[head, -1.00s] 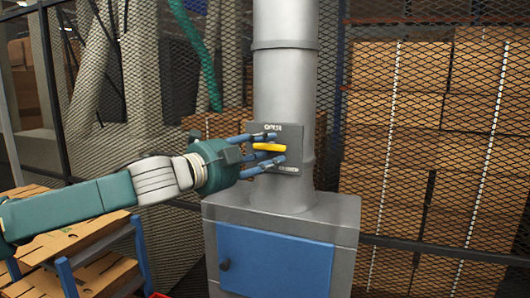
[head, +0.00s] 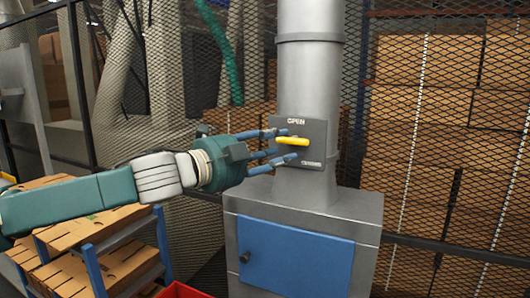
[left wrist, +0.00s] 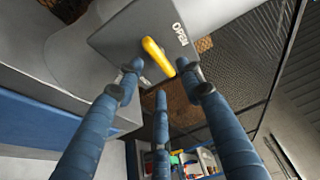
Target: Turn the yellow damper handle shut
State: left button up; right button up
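The yellow damper handle (head: 292,141) lies about horizontal on a dark square plate (head: 318,131) on the grey pipe. The plate reads OPEN at its top; a smaller label at its bottom is too blurred to read. My left gripper (head: 290,146) is at the plate's left side, its blue fingers spread above and below the handle's left part. In the left wrist view, the gripper (left wrist: 162,72) is open, and the handle (left wrist: 156,56) shows just beyond and between the fingertips. I cannot tell if any finger touches it. My right gripper is not in view.
The pipe (head: 309,70) rises from a grey cabinet (head: 365,215) with a blue door (head: 295,262). A wire mesh fence stands behind, with stacked cardboard boxes (head: 430,130) beyond it. A blue-framed rack (head: 95,270) with boxes is at lower left, near a red bin (head: 183,291).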

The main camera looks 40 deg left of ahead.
pick_arm(q)
jog(key=s, duration=0.4)
jog(key=shift+a, duration=0.2)
jog(key=shift+w, duration=0.15)
